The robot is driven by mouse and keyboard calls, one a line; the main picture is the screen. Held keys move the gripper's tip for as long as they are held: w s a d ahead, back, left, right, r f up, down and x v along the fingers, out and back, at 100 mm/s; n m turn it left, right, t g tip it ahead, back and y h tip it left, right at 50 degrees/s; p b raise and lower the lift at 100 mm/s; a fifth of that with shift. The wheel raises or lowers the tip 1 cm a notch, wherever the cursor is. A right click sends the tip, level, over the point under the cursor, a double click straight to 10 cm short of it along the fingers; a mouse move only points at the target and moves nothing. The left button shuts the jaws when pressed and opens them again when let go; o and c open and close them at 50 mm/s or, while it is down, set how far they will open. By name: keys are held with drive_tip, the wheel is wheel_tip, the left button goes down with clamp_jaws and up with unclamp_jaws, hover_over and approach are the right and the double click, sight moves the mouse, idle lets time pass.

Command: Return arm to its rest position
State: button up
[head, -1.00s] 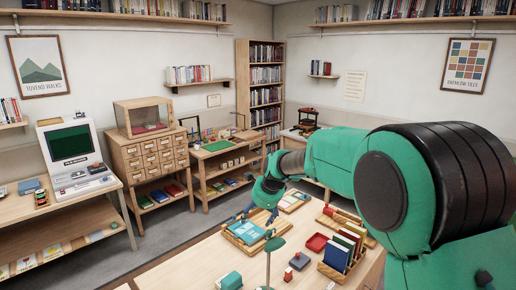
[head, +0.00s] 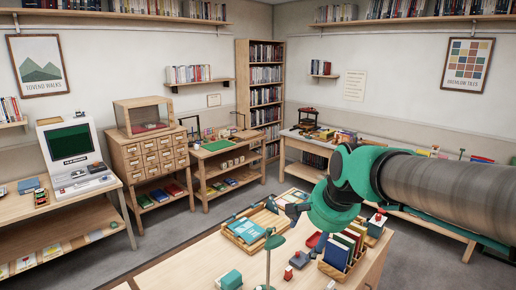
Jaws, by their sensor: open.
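My green arm reaches in from the right edge of the head view and bends down over the near table (head: 190,268). My gripper (head: 284,206) is small and grey at the arm's lower left end, and it points left. It is open, and I see nothing held in it. It appears above or just behind the wooden tray (head: 236,241) with light blue items; the exact gap cannot be told. My wrist hides part of the table behind it.
A wooden rack of upright books (head: 343,252) stands close below my wrist. A side bench (head: 300,141) runs along the back right wall.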

drive_tip(key=s+d+f+n, duration=0.1)
drive_tip(key=s+d+n, duration=0.1)
drive_tip(key=s, duration=0.5)
drive_tip(key=s+d+f+n+h, duration=0.1)
drive_tip(key=s+d+f+n, duration=0.1)
drive_tip(key=s, duration=0.6)
drive_tip(key=s+d+f+n, duration=0.1)
drive_tip(key=s+d+n, duration=0.2)
drive_tip(key=s, duration=0.5)
drive_tip(key=shift+d+f+n+h+b, duration=0.2)
drive_tip(key=shift+f+n+h+b, duration=0.1)
drive_tip(key=shift+b, duration=0.05)
